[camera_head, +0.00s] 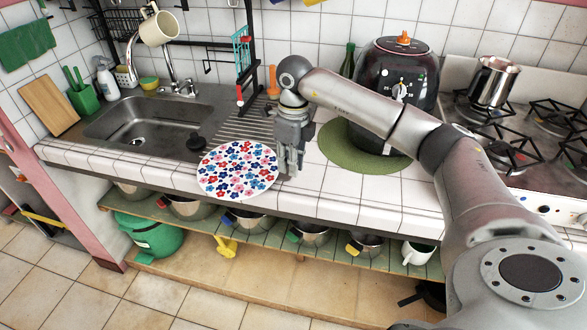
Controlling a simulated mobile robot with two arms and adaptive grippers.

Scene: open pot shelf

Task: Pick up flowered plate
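The flowered plate (237,170) is round and white with red, blue and pink flowers. It shows at the front edge of the white tiled counter, just right of the sink. Whether it rests flat or is raised cannot be told. My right gripper (290,170) points down at the plate's right edge, with its fingers very close to the rim. Whether the fingers touch or grip the rim cannot be made out. My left gripper is not in view.
The sink (140,122) lies to the left. A dark air fryer (398,75) stands on a green round mat (345,155) at right, beside the stove with a metal pot (492,82). An open shelf (280,255) below holds several pots.

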